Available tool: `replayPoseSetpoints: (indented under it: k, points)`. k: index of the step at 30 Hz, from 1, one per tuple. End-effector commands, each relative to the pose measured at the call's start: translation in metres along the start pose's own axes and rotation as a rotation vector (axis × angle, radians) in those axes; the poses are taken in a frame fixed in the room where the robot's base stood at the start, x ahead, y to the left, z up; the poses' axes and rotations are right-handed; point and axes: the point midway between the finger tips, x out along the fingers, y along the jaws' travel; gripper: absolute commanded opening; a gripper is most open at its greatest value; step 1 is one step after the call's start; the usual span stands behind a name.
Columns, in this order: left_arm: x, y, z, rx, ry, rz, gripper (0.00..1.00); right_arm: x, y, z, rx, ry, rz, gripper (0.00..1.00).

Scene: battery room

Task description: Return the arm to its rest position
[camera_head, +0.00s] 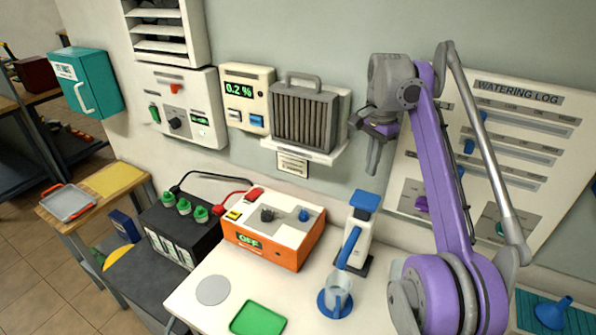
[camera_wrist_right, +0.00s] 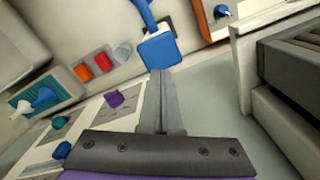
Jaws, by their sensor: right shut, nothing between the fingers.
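My right arm is raised in the head view, with purple links standing up from the bench's right side. My right gripper (camera_head: 373,165) hangs at the arm's upper end, pointing down, in front of the wall between the grey filter unit (camera_head: 303,118) and the watering log board (camera_head: 530,95). Its fingers are together with nothing between them. In the wrist view the closed fingers (camera_wrist_right: 160,95) point towards the blue top of the dispenser (camera_wrist_right: 158,50), which is beyond them. My left gripper is not in view.
The white bench holds an orange charger (camera_head: 272,232), the blue-topped dispenser (camera_head: 357,232), a clear jug (camera_head: 338,292), a green tray (camera_head: 258,319) and a grey disc (camera_head: 213,290). A black battery (camera_head: 180,228) stands left. A shelf (camera_head: 318,152) juts out under the filter unit, near the gripper.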

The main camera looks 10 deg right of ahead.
Motion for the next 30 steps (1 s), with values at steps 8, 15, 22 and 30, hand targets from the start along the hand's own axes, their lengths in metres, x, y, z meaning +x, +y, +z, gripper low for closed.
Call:
replayPoseSetpoints:
  k: [8,15,22,30]
  points:
    - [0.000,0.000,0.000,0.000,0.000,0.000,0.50,0.002,0.011,0.021,-0.138,0.038,-0.053,0.00]
    - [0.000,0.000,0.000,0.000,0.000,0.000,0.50,0.032,0.051,0.071,-0.439,0.140,-0.156,0.00]
    - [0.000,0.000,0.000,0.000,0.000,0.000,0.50,0.092,0.108,0.122,-0.725,0.263,-0.239,0.00]
    - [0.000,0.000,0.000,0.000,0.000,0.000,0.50,0.184,0.178,0.173,-1.019,0.418,-0.304,0.00]
